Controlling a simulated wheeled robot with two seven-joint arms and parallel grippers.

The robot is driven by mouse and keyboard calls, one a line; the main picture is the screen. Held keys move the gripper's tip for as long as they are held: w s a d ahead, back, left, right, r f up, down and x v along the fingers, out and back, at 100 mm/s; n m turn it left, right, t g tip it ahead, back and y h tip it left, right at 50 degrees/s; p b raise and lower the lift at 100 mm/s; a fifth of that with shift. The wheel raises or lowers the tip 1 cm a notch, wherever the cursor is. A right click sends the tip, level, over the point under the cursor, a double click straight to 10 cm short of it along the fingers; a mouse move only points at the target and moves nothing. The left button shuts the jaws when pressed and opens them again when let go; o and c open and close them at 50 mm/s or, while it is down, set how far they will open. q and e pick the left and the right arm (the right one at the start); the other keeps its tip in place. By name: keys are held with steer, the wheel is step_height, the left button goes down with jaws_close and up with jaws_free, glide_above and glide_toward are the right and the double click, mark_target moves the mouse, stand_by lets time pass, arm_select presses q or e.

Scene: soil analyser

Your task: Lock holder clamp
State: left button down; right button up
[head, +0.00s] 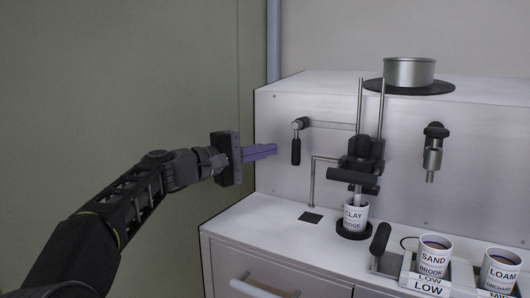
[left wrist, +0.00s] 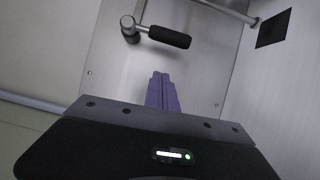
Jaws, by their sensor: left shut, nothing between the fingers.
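My left gripper (head: 274,150), with purple fingers, is shut and empty at the left end of the machine. In the left wrist view its fingers (left wrist: 160,82) lie together. A lever with a black grip (head: 296,150) hangs down from a pivot on the front panel, just right of my fingertips. In the left wrist view the lever (left wrist: 168,37) lies ahead of my fingertips with a visible gap. A black holder with its clamp (head: 360,165) sits on two upright rods above a cup marked CLAY (head: 355,215). Whether the clamp is locked I cannot tell. My right gripper is not in view.
A bent metal rod (head: 313,180) stands right of the lever. A black-handled lever (head: 380,242) is on the counter. Cups marked SAND (head: 433,258) and LOAM (head: 500,270) stand at the right. A metal pan (head: 409,71) sits on top. Free space lies left of the machine.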

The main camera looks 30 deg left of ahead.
arm_select(q)
steer(key=v, duration=1)
steer(key=shift+b, duration=0.35)
steer(key=shift+r, duration=0.1)
